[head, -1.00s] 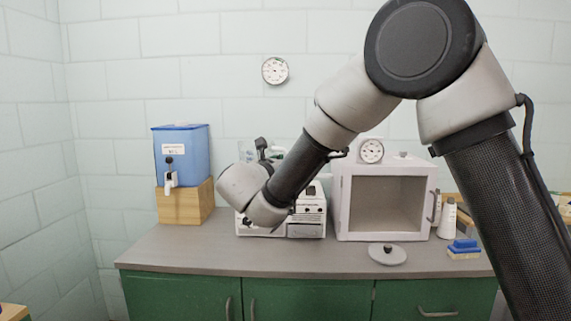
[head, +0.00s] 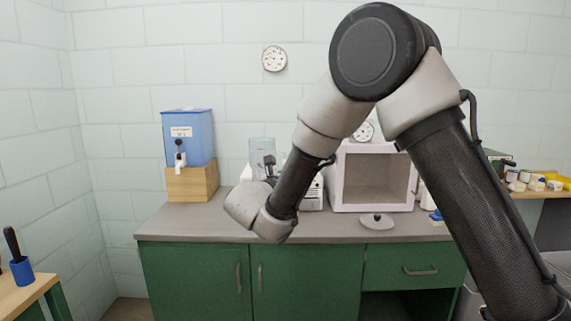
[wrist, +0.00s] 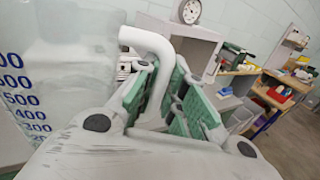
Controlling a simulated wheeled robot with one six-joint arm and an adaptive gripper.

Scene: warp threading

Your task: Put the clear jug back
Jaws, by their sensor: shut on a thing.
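The clear jug (wrist: 60,75) fills the left of the wrist view, with blue graduation numbers on its wall and a pale curved handle (wrist: 152,42). My gripper (wrist: 172,88) has green-padded fingers and is shut on the handle. In the head view, the upper part of the clear jug (head: 262,150) shows just behind my wrist. My wrist hides its lower part and most of the gripper there. I cannot tell from these views whether the jug touches the counter.
A grey counter (head: 180,222) on green cabinets holds a blue water tank (head: 190,135) on a wooden block (head: 192,183), a white chamber (head: 374,175) and a grey lid (head: 377,221). A wooden table (head: 28,290) stands at lower left. The counter's left front is clear.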

